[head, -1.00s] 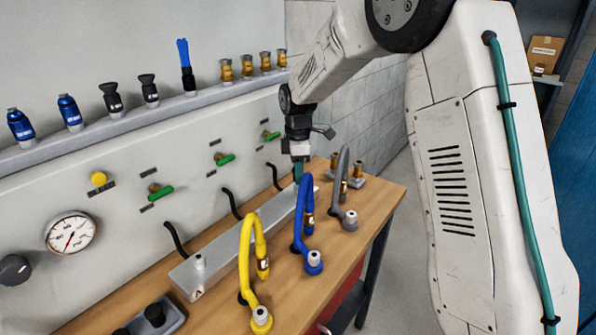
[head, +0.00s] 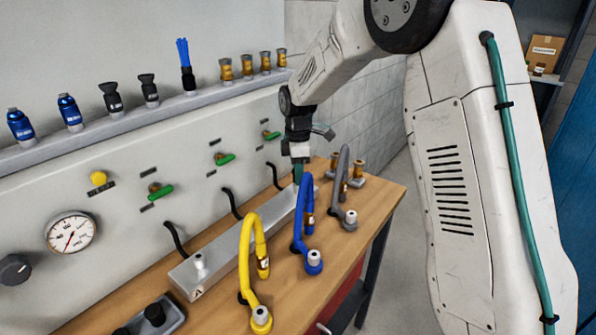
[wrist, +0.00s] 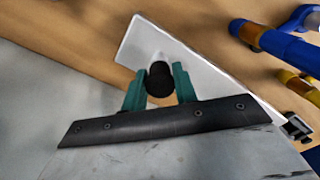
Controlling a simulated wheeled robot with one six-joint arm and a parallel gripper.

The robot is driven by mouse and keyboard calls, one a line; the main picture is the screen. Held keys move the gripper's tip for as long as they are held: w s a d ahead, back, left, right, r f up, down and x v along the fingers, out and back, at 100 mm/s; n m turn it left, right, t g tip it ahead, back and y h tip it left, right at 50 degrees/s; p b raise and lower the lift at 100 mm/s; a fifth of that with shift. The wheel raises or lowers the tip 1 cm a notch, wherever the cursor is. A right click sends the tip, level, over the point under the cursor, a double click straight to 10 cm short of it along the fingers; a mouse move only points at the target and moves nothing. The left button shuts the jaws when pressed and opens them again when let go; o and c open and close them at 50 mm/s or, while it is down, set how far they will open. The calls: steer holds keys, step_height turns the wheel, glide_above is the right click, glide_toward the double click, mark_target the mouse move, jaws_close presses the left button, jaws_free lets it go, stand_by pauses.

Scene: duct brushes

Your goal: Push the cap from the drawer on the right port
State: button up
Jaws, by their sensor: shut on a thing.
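My gripper (head: 298,172) is low over the right end of the grey manifold block (head: 225,244) on the bench. In the wrist view, the green fingers of my gripper (wrist: 159,82) are shut on a black round cap (wrist: 159,76), one on each side. The block (wrist: 215,82) lies right beneath the cap. The right port is hidden under the cap and gripper, so I cannot tell how far the cap is seated. The left port (head: 199,262) is a bare pale stub near the letter A.
Yellow (head: 246,265), blue (head: 304,205) and grey (head: 342,180) hoses arch up in front of the block, the blue one close to my gripper. Brass fittings (head: 358,168) stand at the bench's far right. A shelf of fittings (head: 120,125) runs along the wall panel.

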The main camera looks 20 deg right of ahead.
steer(key=shift+f, duration=0.3)
steer(key=o, duration=1.1)
steer(key=shift+c, duration=0.2)
steer(key=shift+r, duration=0.15)
step_height(320, 180, up, 8)
steer(key=shift+f, duration=0.25)
